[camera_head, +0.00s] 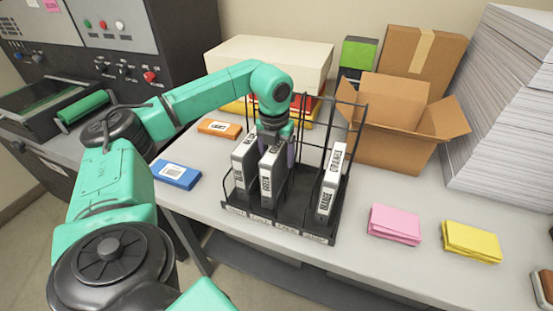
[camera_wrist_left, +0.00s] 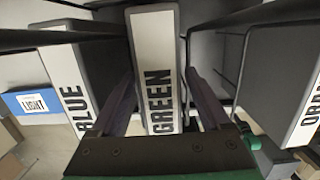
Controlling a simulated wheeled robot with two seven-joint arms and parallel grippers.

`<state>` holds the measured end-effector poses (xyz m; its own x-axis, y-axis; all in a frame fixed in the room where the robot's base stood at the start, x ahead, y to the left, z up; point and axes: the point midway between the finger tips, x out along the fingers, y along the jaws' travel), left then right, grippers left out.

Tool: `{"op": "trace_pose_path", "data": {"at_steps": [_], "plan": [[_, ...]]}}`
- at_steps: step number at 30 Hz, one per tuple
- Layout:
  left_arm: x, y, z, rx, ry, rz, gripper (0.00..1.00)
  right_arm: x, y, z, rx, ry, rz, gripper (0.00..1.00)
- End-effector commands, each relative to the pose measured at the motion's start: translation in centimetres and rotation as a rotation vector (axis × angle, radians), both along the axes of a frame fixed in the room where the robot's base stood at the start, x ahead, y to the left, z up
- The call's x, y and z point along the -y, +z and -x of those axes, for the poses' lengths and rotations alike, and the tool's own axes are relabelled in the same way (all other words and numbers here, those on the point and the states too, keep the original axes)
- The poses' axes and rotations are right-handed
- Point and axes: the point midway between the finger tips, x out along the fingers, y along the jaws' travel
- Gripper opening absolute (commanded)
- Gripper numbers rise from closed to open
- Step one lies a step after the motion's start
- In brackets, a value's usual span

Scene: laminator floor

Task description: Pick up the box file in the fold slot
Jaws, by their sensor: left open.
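A black wire rack (camera_head: 283,226) on the table holds upright box files, with small slot labels along its front edge that are too small to read surely. The BLUE file (camera_head: 243,165) stands in the leftmost slot, the GREEN file (camera_head: 271,176) in the second, and the ORANGE file (camera_head: 330,185) in the rightmost. The third slot looks empty. My left gripper (camera_head: 280,146) is open at the top of the GREEN file. In the left wrist view its fingers (camera_wrist_left: 164,98) lie on either side of the GREEN file's spine (camera_wrist_left: 154,62), with the BLUE file (camera_wrist_left: 70,75) at left. My right gripper is not in view.
An open cardboard box (camera_head: 400,135) stands behind the rack at right, beside a tall paper stack (camera_head: 510,110). A blue pack (camera_head: 176,174) and an orange pack (camera_head: 219,129) lie left. Pink (camera_head: 395,224) and yellow (camera_head: 471,241) stacks lie right. Rack wires rise close around the gripper.

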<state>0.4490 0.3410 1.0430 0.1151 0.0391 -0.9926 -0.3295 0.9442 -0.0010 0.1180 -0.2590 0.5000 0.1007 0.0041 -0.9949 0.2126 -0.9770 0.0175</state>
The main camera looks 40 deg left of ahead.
Motion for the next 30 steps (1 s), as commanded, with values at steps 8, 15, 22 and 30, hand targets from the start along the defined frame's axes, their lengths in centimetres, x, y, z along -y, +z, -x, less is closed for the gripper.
{"op": "trace_pose_path", "data": {"at_steps": [8, 15, 22, 30], "plan": [[0.01, 0.02, -0.01, 0.0, 0.0, 0.0, 0.0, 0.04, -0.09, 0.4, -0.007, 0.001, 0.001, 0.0], [0.0, 0.05, -0.02, 0.0, 0.0, 0.0, 0.0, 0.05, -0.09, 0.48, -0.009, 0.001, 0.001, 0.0], [0.02, 0.07, -0.02, 0.001, 0.0, 0.0, 0.0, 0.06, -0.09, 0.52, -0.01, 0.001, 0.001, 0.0], [0.02, 0.08, -0.02, 0.001, 0.0, 0.0, 0.0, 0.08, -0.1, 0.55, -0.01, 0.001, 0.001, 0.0]]}}
